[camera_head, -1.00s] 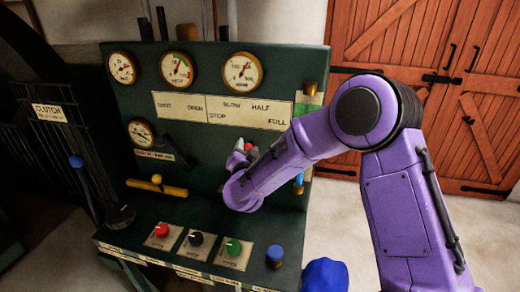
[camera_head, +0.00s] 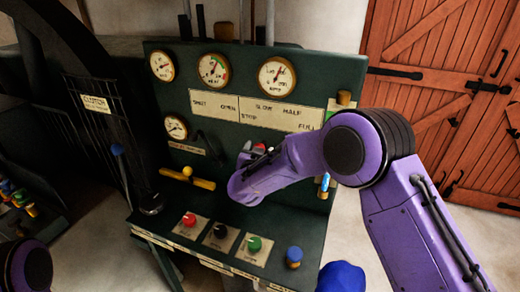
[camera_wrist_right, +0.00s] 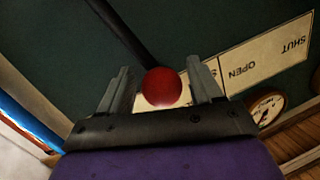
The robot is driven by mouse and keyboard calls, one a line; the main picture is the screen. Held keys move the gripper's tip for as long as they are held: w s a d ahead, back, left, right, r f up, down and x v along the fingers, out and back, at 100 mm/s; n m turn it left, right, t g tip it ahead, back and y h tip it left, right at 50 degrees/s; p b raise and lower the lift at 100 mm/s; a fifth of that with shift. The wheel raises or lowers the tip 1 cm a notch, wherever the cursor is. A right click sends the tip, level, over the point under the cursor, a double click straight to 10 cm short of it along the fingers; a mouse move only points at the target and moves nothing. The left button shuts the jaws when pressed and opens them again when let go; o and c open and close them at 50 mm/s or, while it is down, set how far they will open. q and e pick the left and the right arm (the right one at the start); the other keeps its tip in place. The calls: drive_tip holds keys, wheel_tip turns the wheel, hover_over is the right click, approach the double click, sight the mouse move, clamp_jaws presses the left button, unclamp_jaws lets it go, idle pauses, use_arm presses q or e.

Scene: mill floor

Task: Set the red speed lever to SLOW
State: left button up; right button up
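The red ball knob of the speed lever (camera_wrist_right: 162,88) sits between the two fingers of my right gripper (camera_wrist_right: 160,90) in the right wrist view. The fingers stand apart on either side, with slim gaps beside the knob. A dark rod (camera_wrist_right: 122,35) runs up and left from it. In the head view the red knob (camera_head: 259,148) shows small beside my right gripper (camera_head: 247,156), below the plate marked STOP, SLOW, HALF and FULL (camera_head: 285,112). My arm hides most of the lever there. My left gripper is not in view.
The green panel (camera_head: 215,135) carries several gauges and a yellow handle (camera_head: 188,178). Red (camera_head: 188,219), black (camera_head: 220,230), green (camera_head: 254,243) and blue (camera_head: 294,254) knobs stand on the ledge below. A clutch lever (camera_head: 118,150) stands left. Wooden doors (camera_head: 440,90) are at right.

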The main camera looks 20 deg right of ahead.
drive_tip(key=shift+w, duration=0.1)
drive_tip(key=b+v, duration=0.3)
drive_tip(key=v, duration=0.7)
drive_tip(key=shift+s+a, duration=0.15)
drive_tip(key=shift+s, duration=0.05)
